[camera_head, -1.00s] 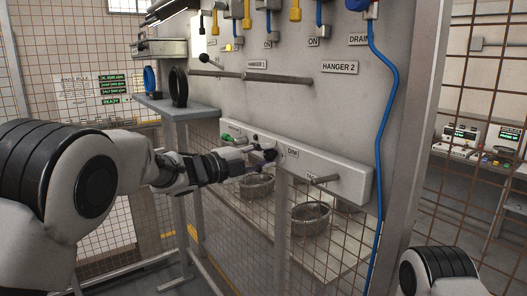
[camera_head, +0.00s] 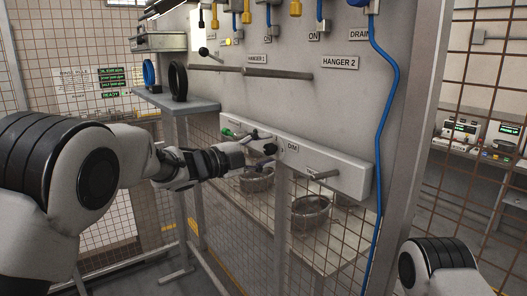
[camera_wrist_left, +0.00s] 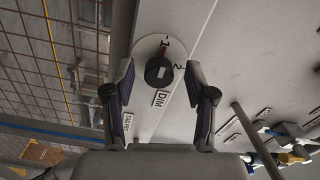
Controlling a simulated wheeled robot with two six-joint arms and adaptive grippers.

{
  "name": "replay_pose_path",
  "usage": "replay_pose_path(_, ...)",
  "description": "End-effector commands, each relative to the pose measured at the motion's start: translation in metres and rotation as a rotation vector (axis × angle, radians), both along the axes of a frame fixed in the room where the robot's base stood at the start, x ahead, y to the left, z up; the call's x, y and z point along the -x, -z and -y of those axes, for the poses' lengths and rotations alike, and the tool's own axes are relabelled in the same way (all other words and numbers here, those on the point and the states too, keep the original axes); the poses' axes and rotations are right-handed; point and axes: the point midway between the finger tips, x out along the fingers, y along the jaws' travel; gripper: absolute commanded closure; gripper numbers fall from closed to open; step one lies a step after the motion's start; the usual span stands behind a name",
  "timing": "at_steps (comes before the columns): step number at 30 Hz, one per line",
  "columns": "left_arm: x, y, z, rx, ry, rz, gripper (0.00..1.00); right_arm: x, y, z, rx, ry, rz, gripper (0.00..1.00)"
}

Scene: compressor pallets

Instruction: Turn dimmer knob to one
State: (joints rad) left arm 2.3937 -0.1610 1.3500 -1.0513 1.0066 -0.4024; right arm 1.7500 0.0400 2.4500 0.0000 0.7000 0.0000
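The dimmer knob (camera_wrist_left: 158,71) is black with a small pale patch on its face. It sits on a round white dial (camera_wrist_left: 146,48) marked 1 and 2, above a DIM label (camera_wrist_left: 159,98) in the left wrist view. A red mark runs from the knob towards the 1. My left gripper (camera_wrist_left: 159,78) is open, with one finger on each side of the knob; gaps show between fingers and knob. In the head view my left gripper (camera_head: 263,144) is at the white panel rail, left of the DIM label (camera_head: 293,148). My right gripper is out of view.
A green-tipped part (camera_head: 229,132) is to the left. A long horizontal bar (camera_head: 275,74) is above. A blue hose (camera_head: 388,110) hangs at right. Round baskets (camera_head: 311,210) stand behind the mesh below.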

Motion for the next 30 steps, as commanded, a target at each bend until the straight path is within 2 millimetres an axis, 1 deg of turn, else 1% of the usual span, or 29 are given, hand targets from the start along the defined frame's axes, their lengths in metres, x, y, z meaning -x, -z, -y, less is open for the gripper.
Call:
replay_pose_path(5, 0.001, 0.001, -0.001, -0.001, 0.000, -0.001, 0.45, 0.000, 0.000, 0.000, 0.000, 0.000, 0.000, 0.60)
replay_pose_path(8, 0.006, 0.001, -0.009, -0.001, -0.001, -0.001, 0.45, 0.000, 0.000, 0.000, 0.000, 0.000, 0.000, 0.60)
replay_pose_path(11, 0.017, 0.000, -0.025, 0.000, -0.002, -0.002, 0.45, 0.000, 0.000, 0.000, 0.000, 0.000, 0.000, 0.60)
replay_pose_path(18, 0.053, 0.000, -0.074, 0.003, -0.001, -0.001, 0.45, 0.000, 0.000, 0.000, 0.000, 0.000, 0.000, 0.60)
replay_pose_path(21, 0.063, 0.001, -0.089, 0.001, -0.002, -0.003, 0.45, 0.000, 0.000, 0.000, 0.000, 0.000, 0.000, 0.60)
replay_pose_path(24, 0.069, 0.001, -0.096, 0.000, -0.001, -0.001, 0.45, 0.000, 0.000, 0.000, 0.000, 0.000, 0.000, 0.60)
replay_pose_path(30, 0.070, 0.001, -0.097, -0.001, 0.000, -0.001, 0.45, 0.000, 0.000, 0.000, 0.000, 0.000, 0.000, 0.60)
